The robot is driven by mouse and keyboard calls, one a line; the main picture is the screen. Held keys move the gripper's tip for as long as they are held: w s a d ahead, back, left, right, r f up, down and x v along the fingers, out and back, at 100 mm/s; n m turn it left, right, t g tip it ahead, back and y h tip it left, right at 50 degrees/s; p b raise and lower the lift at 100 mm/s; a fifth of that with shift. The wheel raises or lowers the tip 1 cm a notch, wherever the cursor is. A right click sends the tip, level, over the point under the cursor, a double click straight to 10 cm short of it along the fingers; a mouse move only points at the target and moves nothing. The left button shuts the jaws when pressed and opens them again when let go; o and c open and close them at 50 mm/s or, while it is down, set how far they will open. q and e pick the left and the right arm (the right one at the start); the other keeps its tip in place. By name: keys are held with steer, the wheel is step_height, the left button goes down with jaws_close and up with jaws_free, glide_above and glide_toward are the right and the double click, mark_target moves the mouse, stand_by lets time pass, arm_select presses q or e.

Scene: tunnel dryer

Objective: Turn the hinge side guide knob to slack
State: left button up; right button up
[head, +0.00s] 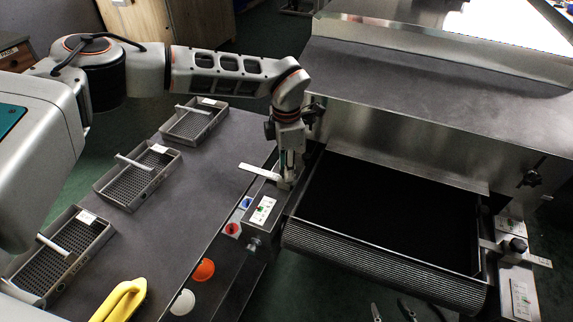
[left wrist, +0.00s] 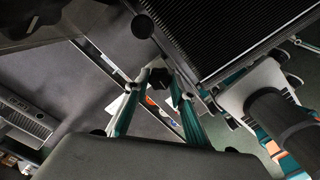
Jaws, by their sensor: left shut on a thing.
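My left gripper (head: 289,176) reaches down onto the left side guide beside the belt opening. In the left wrist view its fingertips (left wrist: 165,82) are shut on a black knob (left wrist: 160,77). The head view hides this knob behind the fingers. A flat metal guide bar (head: 260,171) sticks out to the left of the gripper. A second dark knob (head: 516,245) sits on the right guide bar, apart from both grippers. My right gripper (head: 391,310) shows only at the bottom edge, with its fingertips apart and empty.
The dark belt opening (head: 390,212) lies between the two guides, with a ribbed roller (head: 385,267) in front. A metal hood (head: 440,90) rises behind. A label plate (head: 263,210) is near the gripper.

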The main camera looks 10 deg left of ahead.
arm_select(q)
steer(key=shift+n, duration=0.5)
steer(key=shift+s+f+n, duration=0.1)
steer(key=shift+n, duration=0.2)
steer(key=o, duration=1.1)
